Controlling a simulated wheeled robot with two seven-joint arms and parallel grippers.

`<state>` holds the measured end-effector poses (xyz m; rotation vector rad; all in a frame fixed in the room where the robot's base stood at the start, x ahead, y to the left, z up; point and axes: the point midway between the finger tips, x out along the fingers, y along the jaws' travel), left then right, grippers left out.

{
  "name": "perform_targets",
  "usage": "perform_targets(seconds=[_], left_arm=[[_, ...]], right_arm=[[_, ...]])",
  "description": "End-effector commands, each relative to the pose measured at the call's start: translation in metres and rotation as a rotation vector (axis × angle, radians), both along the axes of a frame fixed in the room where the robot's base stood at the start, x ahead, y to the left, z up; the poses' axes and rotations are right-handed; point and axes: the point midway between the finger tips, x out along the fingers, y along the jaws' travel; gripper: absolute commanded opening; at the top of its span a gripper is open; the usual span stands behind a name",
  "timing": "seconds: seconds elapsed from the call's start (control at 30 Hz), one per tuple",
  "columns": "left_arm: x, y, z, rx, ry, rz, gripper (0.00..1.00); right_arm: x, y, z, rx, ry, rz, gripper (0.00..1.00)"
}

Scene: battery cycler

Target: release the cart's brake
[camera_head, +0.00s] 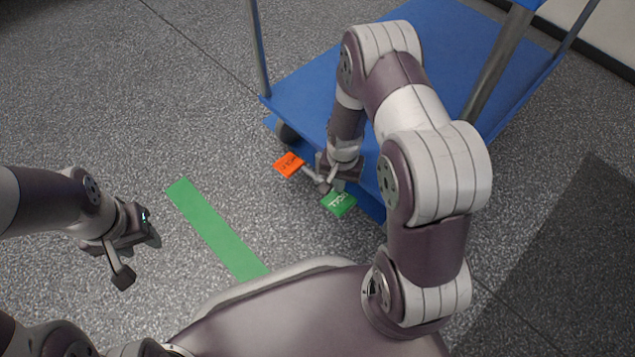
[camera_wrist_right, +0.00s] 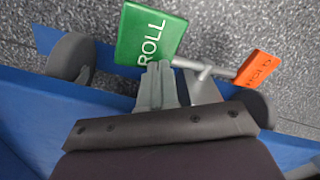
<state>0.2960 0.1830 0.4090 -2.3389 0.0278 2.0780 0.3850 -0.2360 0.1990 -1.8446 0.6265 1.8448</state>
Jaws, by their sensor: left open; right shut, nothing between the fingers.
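The cart's brake has a green plate marked ROLL (camera_head: 338,203) and an orange plate (camera_head: 289,164), joined by a grey bar (camera_wrist_right: 213,72), at the near edge of the blue cart (camera_head: 450,50). In the right wrist view the green plate (camera_wrist_right: 150,38) is just beyond my fingertips and the orange plate (camera_wrist_right: 258,68) is to the right. My right gripper (camera_head: 324,186) is shut and empty, close to the bar and green plate; I cannot tell whether it touches. My left gripper (camera_head: 138,255) is open and empty over the floor, away from the cart.
Cart wheels (camera_wrist_right: 72,58) show at both sides in the wrist view. Cart posts (camera_head: 258,50) rise from the deck. A green strip (camera_head: 215,230) lies on the grey floor between my left gripper and the brake. A dark floor area (camera_head: 570,270) is at the right.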

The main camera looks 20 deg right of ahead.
Motion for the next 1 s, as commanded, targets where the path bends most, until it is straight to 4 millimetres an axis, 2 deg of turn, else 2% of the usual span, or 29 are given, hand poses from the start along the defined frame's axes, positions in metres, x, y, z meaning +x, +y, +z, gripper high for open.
perform_targets(seconds=[1.0], left_arm=[[0.0,0.0,-0.009,0.0,0.0,0.0,0.43]], right_arm=[[0.0,0.0,-0.016,0.0,-0.001,0.0,0.0]])
